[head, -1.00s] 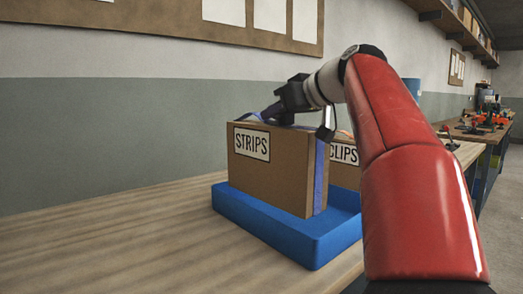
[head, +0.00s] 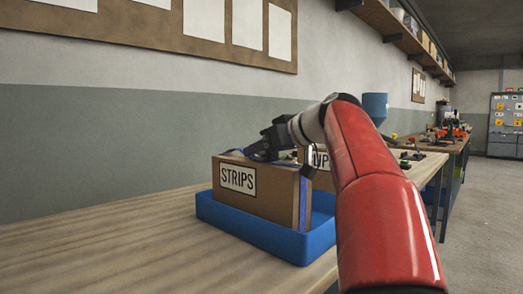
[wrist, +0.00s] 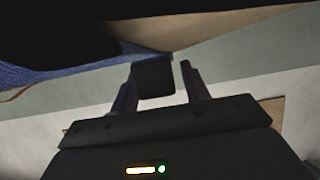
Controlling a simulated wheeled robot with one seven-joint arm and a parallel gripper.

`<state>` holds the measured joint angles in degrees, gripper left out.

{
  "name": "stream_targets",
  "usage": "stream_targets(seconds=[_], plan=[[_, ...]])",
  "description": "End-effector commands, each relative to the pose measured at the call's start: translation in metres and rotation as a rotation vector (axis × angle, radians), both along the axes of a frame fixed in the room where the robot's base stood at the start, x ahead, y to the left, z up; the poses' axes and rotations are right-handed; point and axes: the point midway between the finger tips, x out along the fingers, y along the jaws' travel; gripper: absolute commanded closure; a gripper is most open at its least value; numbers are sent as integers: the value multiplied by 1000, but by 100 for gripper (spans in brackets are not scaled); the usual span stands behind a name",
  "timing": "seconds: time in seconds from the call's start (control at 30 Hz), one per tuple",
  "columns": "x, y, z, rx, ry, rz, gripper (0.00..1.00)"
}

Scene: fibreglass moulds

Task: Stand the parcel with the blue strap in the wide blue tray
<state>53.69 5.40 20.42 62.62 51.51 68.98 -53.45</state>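The brown parcel marked STRIPS (head: 262,203) stands upright in the wide blue tray (head: 255,236), with a blue strap (head: 303,200) down its right edge. My gripper (head: 286,152) is at the parcel's top, towards its far side. One finger hangs near the top right corner; I cannot tell if it touches.
A second brown parcel (head: 322,179) with a partly hidden label stands behind the STRIPS parcel. The wooden bench (head: 120,235) is clear to the left. A wall with a pinboard (head: 150,28) is behind. Tools and another bench lie further right.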

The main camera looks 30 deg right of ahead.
Motion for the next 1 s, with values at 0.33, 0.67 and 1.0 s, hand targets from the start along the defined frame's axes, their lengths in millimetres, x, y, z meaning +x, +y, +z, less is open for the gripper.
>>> stream_targets(seconds=[0.33, 0.67, 1.0], plan=[[-2, -1, 1, -1, -2, -1, 50], [-50, -19, 22, -4, -3, -6, 50], [-99, -36, 44, -1, -3, -2, 50]])
